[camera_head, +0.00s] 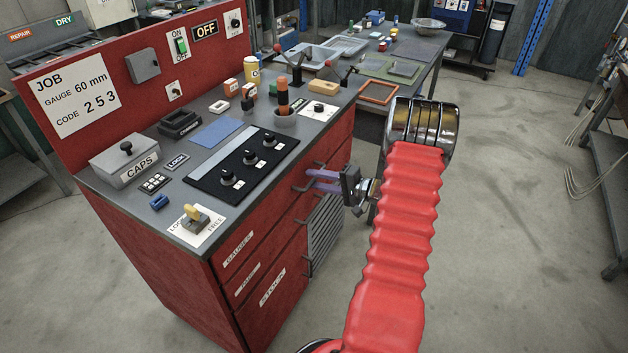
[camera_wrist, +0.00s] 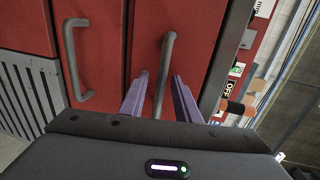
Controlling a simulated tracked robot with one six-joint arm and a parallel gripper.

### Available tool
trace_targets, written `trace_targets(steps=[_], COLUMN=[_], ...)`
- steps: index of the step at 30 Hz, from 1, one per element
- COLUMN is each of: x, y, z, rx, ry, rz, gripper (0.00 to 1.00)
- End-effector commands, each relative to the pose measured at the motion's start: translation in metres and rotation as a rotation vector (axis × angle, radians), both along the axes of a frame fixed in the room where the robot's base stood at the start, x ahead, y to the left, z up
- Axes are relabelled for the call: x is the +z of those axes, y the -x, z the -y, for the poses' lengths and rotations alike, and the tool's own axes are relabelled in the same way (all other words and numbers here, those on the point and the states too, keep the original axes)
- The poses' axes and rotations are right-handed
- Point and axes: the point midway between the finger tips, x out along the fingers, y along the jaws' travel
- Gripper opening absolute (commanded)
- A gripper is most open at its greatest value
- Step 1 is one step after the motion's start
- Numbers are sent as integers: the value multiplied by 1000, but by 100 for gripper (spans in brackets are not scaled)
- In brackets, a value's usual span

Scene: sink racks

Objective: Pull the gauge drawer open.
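The gauge drawer is the top red drawer of the cabinet, with its "GAUGES" label (camera_head: 238,250) on the front, and looks shut. Its grey bar handle (camera_wrist: 167,70) shows in the wrist view. My gripper (camera_head: 314,180) is at the cabinet front, with its purple fingers pointing at the drawer. In the wrist view my gripper (camera_wrist: 160,92) is open, one finger on each side of the handle, with visible gaps. I cannot tell whether either finger touches the handle.
Another drawer handle (camera_wrist: 78,60) is left of mine in the wrist view. A grey vented panel (camera_head: 324,230) sits below my gripper. The cabinet's grey worktop (camera_head: 150,190) carries knobs, blocks and a caps box. The floor to the right is clear.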

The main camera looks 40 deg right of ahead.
Motion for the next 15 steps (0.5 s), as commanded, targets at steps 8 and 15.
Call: trace_targets(steps=[8,15], x=[-2,-2], y=[-8,-8], z=[-2,-2], rx=[-2,-1], ry=[0,0], rz=[0,0], gripper=[29,22])
